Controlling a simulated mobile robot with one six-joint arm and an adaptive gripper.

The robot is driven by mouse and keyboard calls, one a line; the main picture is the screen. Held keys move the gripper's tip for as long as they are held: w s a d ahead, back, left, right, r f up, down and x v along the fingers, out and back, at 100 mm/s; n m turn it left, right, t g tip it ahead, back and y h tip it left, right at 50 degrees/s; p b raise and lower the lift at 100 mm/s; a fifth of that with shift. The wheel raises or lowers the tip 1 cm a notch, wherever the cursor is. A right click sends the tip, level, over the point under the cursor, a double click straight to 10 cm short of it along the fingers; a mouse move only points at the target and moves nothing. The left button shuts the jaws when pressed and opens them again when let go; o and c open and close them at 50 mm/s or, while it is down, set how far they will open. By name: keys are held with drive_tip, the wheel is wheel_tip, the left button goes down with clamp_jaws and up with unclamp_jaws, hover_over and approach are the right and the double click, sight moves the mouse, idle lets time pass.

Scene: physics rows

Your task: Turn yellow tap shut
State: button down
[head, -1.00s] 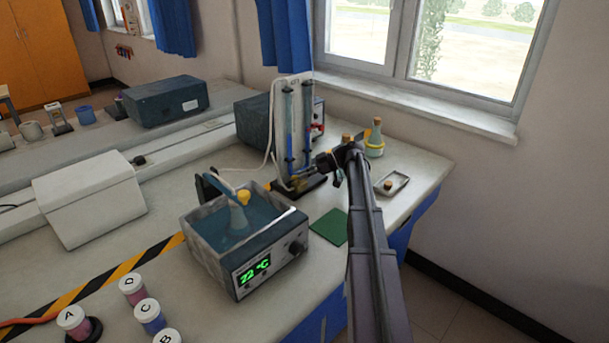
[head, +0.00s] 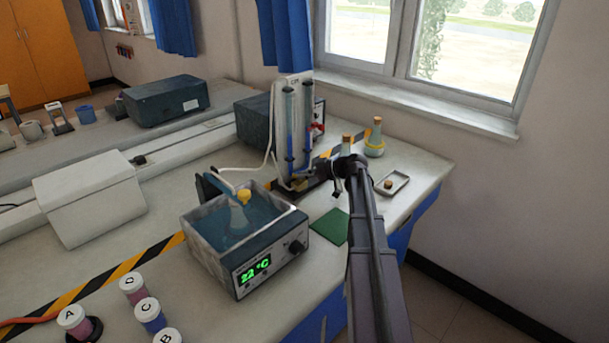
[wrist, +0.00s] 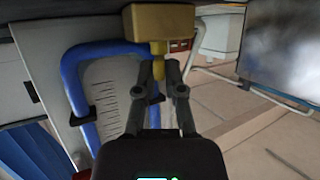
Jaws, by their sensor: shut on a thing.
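The yellow tap (wrist: 158,22) shows at the top of the wrist view as a brass-yellow block with a narrow stem below it. My gripper (wrist: 159,78) is shut on the stem, one finger on each side. In the head view the yellow tap (head: 299,184) is a small yellowish patch low at the foot of two upright tubes with blue liquid (head: 288,125). My gripper (head: 322,172) comes to it from the right there, and its fingertips are hard to make out. The tap's exact angle cannot be told.
A red tap (head: 318,127) sits beside the right tube. A water bath (head: 262,258) with a flask stands in front, left of my arm. Two stoppered flasks (head: 375,143) and a small tray (head: 399,186) are at the right. A green mat (head: 330,226) lies flat nearby.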

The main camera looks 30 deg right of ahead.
drive_tip(key=m+h, duration=0.1)
drive_tip(key=m+t+h, duration=0.2)
drive_tip(key=shift+s+a, duration=0.3)
drive_tip(key=shift+m+t+h, duration=0.6)
drive_tip(key=shift+m+h, duration=0.4)
drive_tip(key=shift+w, duration=0.1)
drive_tip(key=c, duration=0.7)
unclamp_jaws()
drive_tip(key=shift+c, duration=0.2)
drive_tip(key=shift+w+d+y, duration=0.1)
drive_tip(key=shift+d+y, duration=0.05)
drive_tip(key=shift+y, duration=0.15)
